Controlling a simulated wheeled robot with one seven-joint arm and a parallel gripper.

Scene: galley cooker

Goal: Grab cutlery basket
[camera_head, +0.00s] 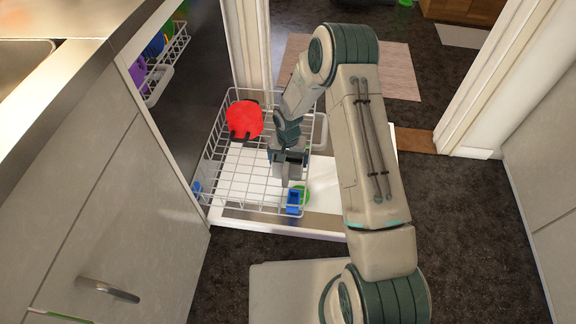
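I cannot make out a cutlery basket for certain. The pulled-out wire rack (226,181) sits over the lowered white dishwasher door (325,178). A small blue object (293,201), which I cannot identify, is at the rack's near right corner, with a green round thing (304,193) just behind it. My gripper (287,180) points down over the right part of the rack, just beyond the blue object. Nothing is clearly held. The fingers are small and partly hidden by my own wrist, so their opening does not show.
A red round dish (244,120) stands in the back of the rack. An upper rack (168,55) with coloured dishes is at upper left. Cabinet fronts (110,200) and a counter edge close off the left. A doorway with a rug (395,72) lies beyond; dark floor is free at right.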

